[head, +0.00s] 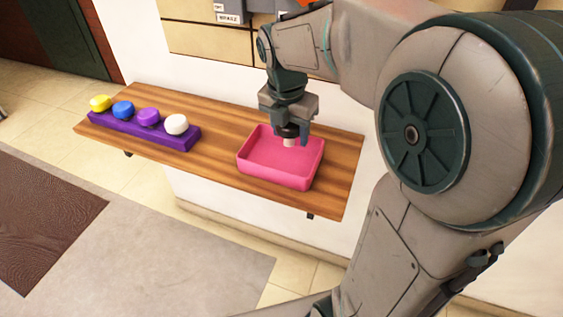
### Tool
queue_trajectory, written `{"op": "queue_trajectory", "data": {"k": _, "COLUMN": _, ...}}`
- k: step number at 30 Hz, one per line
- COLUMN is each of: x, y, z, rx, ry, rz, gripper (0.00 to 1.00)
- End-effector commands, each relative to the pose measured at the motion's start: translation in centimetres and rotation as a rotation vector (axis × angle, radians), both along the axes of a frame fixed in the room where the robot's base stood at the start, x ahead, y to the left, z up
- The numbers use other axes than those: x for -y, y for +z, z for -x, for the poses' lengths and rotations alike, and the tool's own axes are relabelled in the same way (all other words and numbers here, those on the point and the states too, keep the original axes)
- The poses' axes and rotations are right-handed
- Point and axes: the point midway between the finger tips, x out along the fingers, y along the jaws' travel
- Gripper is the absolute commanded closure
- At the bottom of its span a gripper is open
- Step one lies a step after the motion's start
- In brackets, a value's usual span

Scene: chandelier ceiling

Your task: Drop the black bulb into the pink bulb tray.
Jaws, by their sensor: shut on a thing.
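My gripper (289,132) points down over the pink bulb tray (282,181), which sits on the right part of the wooden shelf. It is shut on the black bulb (289,131), whose dark part is mostly hidden between the fingers. A pale end (289,142) shows below the dark part. The held bulb is in front of the tray's back inner area in this view; its exact height above the tray floor is hard to tell. The visible tray floor is empty.
A purple rack (150,138) on the left of the shelf (218,150) holds a yellow bulb (100,103), a blue bulb (123,110), a purple bulb (149,118) and a white bulb (176,124). Bare shelf lies between rack and tray. A wall stands behind.

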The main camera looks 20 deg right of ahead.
Motion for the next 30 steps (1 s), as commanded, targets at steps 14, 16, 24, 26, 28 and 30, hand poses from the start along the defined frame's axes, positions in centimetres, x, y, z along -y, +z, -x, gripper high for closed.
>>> {"op": "queue_trajectory", "data": {"k": 14, "x": 0.1, "y": -2.6, "z": 0.0, "rx": 0.000, "ry": -0.004, "rz": 0.000, "gripper": 0.72}}
{"op": "queue_trajectory", "data": {"k": 16, "x": 0.1, "y": -2.6, "z": 0.0, "rx": 0.000, "ry": -0.004, "rz": 0.000, "gripper": 0.72}}
{"op": "queue_trajectory", "data": {"k": 24, "x": 0.1, "y": -2.6, "z": 0.0, "rx": 0.000, "ry": -0.004, "rz": 0.000, "gripper": 0.24}}
{"op": "queue_trajectory", "data": {"k": 26, "x": 0.1, "y": -2.6, "z": 0.0, "rx": 0.000, "ry": -0.004, "rz": 0.000, "gripper": 0.24}}
{"op": "queue_trajectory", "data": {"k": 28, "x": 0.1, "y": -2.5, "z": 0.0, "rx": 0.000, "ry": -0.004, "rz": 0.000, "gripper": 0.24}}
{"op": "queue_trajectory", "data": {"k": 30, "x": 0.1, "y": -2.2, "z": 0.0, "rx": 0.000, "ry": -0.004, "rz": 0.000, "gripper": 0.24}}
